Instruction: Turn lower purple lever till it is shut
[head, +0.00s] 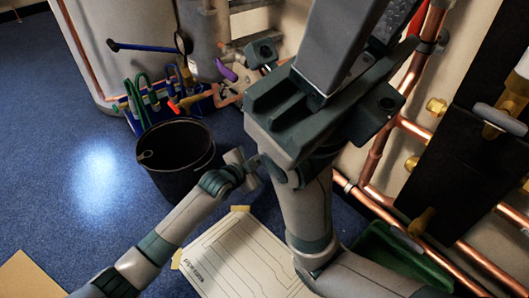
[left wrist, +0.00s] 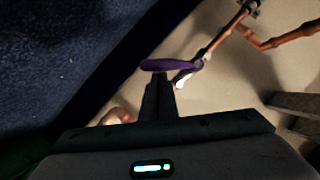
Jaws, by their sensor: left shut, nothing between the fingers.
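The purple lever (left wrist: 171,65) lies across the picture in the left wrist view, in front of pale wall. My left gripper (left wrist: 159,78) is shut and empty. Its fingertips are right at the near edge of the lever; I cannot tell whether they touch it. In the head view a purple lever (head: 227,71) shows small beside copper pipework, close to a dark gripper part. My large arm links hide much of this area. I cannot make out my right gripper's fingers there.
A black bucket (head: 178,158) stands on the blue carpet, with a tool rack (head: 150,105) behind it. Copper pipes (head: 392,130) run along the wall at right. A printed board (head: 240,255) lies on the floor.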

